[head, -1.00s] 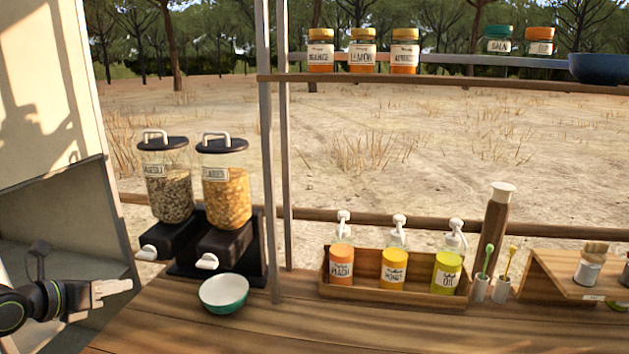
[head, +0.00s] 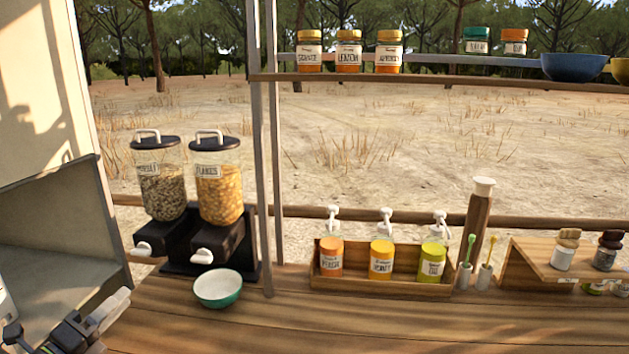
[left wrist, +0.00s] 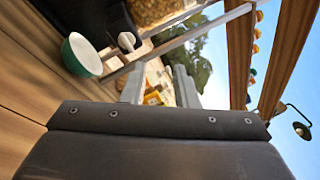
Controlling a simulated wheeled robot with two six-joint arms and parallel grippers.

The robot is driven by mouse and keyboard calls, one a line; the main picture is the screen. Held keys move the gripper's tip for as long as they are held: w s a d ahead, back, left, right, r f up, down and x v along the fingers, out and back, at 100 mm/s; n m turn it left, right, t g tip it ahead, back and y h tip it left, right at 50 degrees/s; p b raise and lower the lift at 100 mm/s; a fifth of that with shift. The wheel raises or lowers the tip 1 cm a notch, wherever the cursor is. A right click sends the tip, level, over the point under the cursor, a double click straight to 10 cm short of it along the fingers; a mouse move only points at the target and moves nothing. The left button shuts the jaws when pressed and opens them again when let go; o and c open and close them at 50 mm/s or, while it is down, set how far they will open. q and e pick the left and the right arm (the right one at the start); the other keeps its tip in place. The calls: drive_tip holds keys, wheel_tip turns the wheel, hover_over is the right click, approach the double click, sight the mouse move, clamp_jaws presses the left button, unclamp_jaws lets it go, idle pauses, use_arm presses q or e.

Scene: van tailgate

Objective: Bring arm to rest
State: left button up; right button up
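My left gripper (head: 122,297) is at the lower left of the head view, over the front left part of the wooden counter. Its pale fingers point up and to the right. In the left wrist view its two grey fingers (left wrist: 160,86) stand apart with a gap between them, and nothing is held. The green and white bowl (head: 218,289) sits on the counter to the right of the gripper, apart from it. The bowl also shows in the left wrist view (left wrist: 82,54). My right gripper is in neither view.
Two cereal dispensers (head: 187,235) stand behind the bowl. A wooden box (head: 372,284) with several pump bottles is at the middle back. A small wooden stand (head: 531,270) with jars is at the right. The front of the counter (head: 400,325) is clear.

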use_arm(q)
drive_tip(key=s+a+f+n+g+y, duration=0.25)
drive_tip(key=s+f+n+y, duration=0.45)
drive_tip(key=n, duration=0.5)
drive_tip(key=s+a+f+n+g+y, duration=0.2)
drive_tip(key=s+f+n+g+y, duration=0.2)
drive_tip(key=s+f+n+y, duration=0.55)
drive_tip(key=s+d+f+n+g+h, duration=0.75)
drive_tip(key=s+d+f+g, duration=0.2)
drive_tip(key=s+d, duration=0.3)
wheel_tip(320, 180, down, 27)
drive_tip(key=a+h+b, duration=0.1)
drive_tip(key=a, duration=0.1)
drive_tip(key=s+d+f+g+b, duration=0.1)
drive_tip(key=s+f, duration=1.4)
drive_tip(key=f, duration=0.1)
drive_tip(key=shift+s+f+m+g, duration=0.15)
drive_tip(key=shift+m+g, duration=0.15)
drive_tip(key=shift+g, duration=0.1)
